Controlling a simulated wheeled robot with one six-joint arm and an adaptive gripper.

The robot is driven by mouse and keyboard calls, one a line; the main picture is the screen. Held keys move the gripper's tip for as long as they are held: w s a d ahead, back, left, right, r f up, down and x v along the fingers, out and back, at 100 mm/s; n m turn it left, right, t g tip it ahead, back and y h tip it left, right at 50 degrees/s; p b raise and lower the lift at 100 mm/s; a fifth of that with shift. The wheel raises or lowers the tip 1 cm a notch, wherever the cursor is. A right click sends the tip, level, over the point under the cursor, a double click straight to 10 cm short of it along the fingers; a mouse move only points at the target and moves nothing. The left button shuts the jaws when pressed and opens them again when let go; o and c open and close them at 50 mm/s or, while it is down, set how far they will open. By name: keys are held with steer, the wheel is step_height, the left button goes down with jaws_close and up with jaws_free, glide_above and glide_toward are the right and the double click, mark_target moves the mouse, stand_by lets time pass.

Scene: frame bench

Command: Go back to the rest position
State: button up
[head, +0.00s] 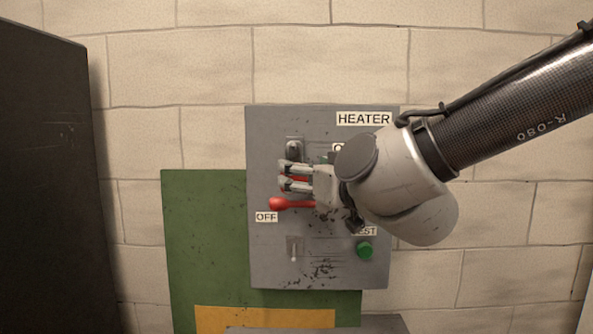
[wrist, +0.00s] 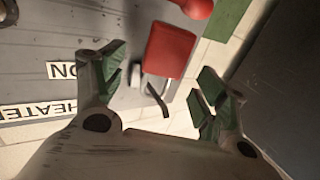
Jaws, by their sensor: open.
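My gripper (head: 284,176) is in front of a grey heater panel (head: 265,125), its fingers pointing left. In the wrist view my gripper (wrist: 160,72) is open, with green pads on both fingers. A red block (wrist: 168,50) shows in the space between the fingers, with gaps on both sides. A red lever with a round knob (head: 278,204) lies just below the fingers, its knob beside the OFF label (head: 267,217). My wrist hides the right part of the lever and most of the ON label, which shows in the wrist view (wrist: 62,70).
The panel carries a HEATER label (head: 364,119), a green button (head: 365,250), a toggle switch (head: 294,250) and a dark fitting (head: 294,148). A green board (head: 205,240) is behind it on the block wall. A dark cabinet (head: 45,180) stands at left.

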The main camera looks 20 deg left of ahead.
steer(key=v, duration=0.6)
steer(key=s+d+f+n+g+h, duration=0.1)
steer(key=s+f+n+g, duration=0.2)
steer(key=s+f+g, duration=0.75)
steer(key=w+d+f+m+h, duration=0.2)
steer(key=d+f+h, duration=0.2)
steer(key=d, duration=0.8)
steer(key=w+d+f+m+h, duration=0.2)
steer(key=d+f+h, duration=0.1)
steer(key=d, duration=0.8)
steer(key=s+d+m+h, duration=0.1)
steer(key=d+m+h, duration=0.1)
steer(key=d, duration=0.8)
steer(key=s+d+r+m+t+h, duration=0.1)
steer(key=d+m, duration=0.4)
steer(key=d, duration=0.6)
steer(key=shift+s+d+r+m+h, duration=0.3)
steer(key=shift+s+r+h, duration=0.05)
steer(key=shift+s+h, duration=0.3)
